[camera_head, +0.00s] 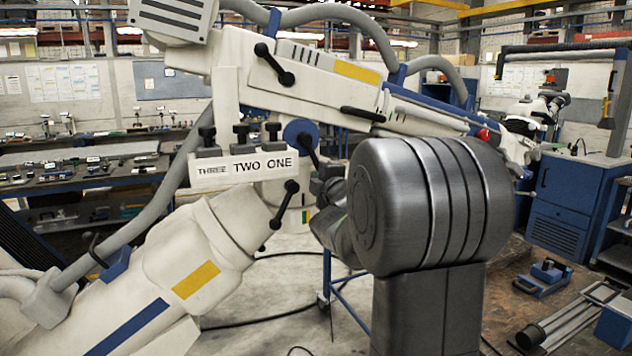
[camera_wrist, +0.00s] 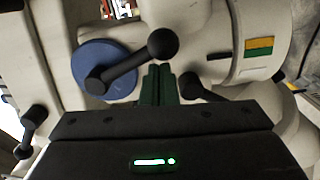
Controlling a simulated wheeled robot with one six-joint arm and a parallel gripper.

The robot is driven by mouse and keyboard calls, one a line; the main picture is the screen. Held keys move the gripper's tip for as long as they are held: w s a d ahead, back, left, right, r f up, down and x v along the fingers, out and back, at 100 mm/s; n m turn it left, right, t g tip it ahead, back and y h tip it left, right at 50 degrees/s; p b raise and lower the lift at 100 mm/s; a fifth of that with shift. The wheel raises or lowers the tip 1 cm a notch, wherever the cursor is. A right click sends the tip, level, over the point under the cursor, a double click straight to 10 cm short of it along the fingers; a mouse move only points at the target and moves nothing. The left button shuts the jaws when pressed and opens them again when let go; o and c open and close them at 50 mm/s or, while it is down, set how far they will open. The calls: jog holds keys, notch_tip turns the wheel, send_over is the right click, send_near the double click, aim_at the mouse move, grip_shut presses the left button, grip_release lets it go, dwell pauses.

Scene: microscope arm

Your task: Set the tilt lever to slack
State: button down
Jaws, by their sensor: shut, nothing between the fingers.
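A black ball-ended lever sits on a blue disc (camera_head: 299,133) at the joint of the cream microscope arm; the lever (camera_wrist: 135,60) and its disc show large in the wrist view, its ball up and to the right. Other black ball levers show on the upper arm (camera_head: 275,64) and below the disc (camera_head: 286,202). No readable label tells which is the tilt lever. My gripper (camera_wrist: 160,72) is shut and empty, its dark green fingertips just below the disc lever's ball; I cannot tell whether they touch. In the head view my grey arm partly hides it.
A block marked THREE, TWO, ONE (camera_head: 243,172) with black knobs stands left of the disc. A green and yellow label (camera_wrist: 258,48) is on the cream housing. A grey hose (camera_head: 150,225) runs along the arm. Workbenches (camera_head: 85,160) stand behind.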

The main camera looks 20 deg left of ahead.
jog(key=w+d+r+n+b, duration=0.4)
jog(key=w+n+b, duration=0.1)
jog(key=n, duration=0.5)
jog(key=shift+d+r+n+b, duration=0.2)
jog(key=shift+r+n+b, duration=0.1)
jog(key=shift+r+n, duration=0.1)
jog(key=shift+w, duration=0.1)
dwell(0.5)
jog(key=s+d+f+b, duration=0.3)
jog(key=s+d, duration=0.3)
jog(key=s, duration=0.3)
jog(key=shift+s+f+b, duration=0.15)
jog(key=shift+s+b, duration=0.05)
jog(key=shift+b, duration=0.6)
jog(key=shift+w, duration=0.1)
